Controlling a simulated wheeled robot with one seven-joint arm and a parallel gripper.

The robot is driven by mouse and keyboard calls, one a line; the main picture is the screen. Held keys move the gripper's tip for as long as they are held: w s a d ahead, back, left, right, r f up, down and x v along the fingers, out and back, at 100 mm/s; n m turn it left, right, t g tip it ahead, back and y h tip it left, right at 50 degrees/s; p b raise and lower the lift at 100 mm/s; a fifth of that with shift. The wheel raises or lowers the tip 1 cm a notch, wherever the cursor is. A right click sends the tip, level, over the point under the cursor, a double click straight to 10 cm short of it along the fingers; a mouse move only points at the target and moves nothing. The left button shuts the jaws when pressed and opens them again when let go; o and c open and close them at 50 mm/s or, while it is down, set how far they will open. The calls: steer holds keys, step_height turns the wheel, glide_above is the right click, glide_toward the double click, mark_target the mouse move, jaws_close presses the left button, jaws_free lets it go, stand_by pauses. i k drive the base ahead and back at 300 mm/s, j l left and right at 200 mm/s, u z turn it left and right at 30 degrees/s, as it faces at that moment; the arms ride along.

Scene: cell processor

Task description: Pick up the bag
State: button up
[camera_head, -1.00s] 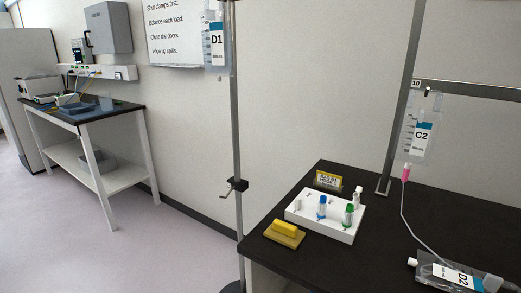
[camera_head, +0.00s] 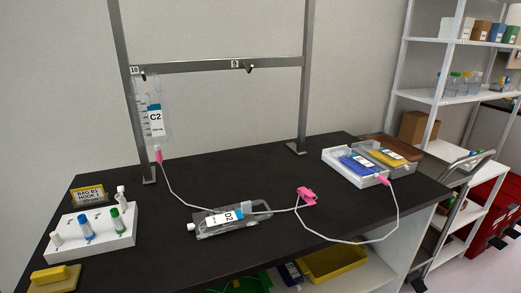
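A clear bag labelled C2 (camera_head: 155,120) hangs from the left hook of a metal frame, with a pink connector (camera_head: 158,156) and white tube below it. A clear bag labelled D2 (camera_head: 232,217) lies flat on the dark bench. A yellow sign (camera_head: 88,195) reads "BAG B1 HOOK 1", with small print beneath. My gripper is not in view.
A white tube rack (camera_head: 120,241) with several capped tubes and a yellow block (camera_head: 50,274) sit at the bench's left. A pink clamp (camera_head: 307,196) sits on the tube. White shelves (camera_head: 440,97) and a red cabinet (camera_head: 490,215) stand at right. The bench's middle back is clear.

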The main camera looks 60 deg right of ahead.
mark_target(361, 166)
steer(key=i+j+z, duration=0.1)
steer(key=z, duration=3.05)
steer(key=k+j+z, duration=0.25)
steer(key=k+j, duration=0.5)
steer(key=j, duration=0.05)
